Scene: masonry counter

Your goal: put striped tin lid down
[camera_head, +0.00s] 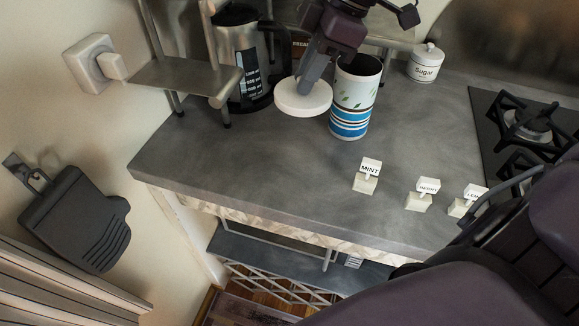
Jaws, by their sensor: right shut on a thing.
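The striped tin (350,118) stands upright on the grey counter, white with leaf marks above and blue and dark bands below. Its top is open and dark inside. My right gripper (307,83) is shut on the white round lid (303,101), left of the tin. The lid looks roughly level and apart from the tin's mouth. I cannot tell exactly how high it is above the counter (250,165). My left gripper is not in view.
A black kettle (236,42) and a metal stand (180,77) are at the left. A sugar jar (425,65) stands behind right, near the hob (510,135). Small label blocks, one reading MINT (368,175), line the front right. Counter in front of the lid is clear.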

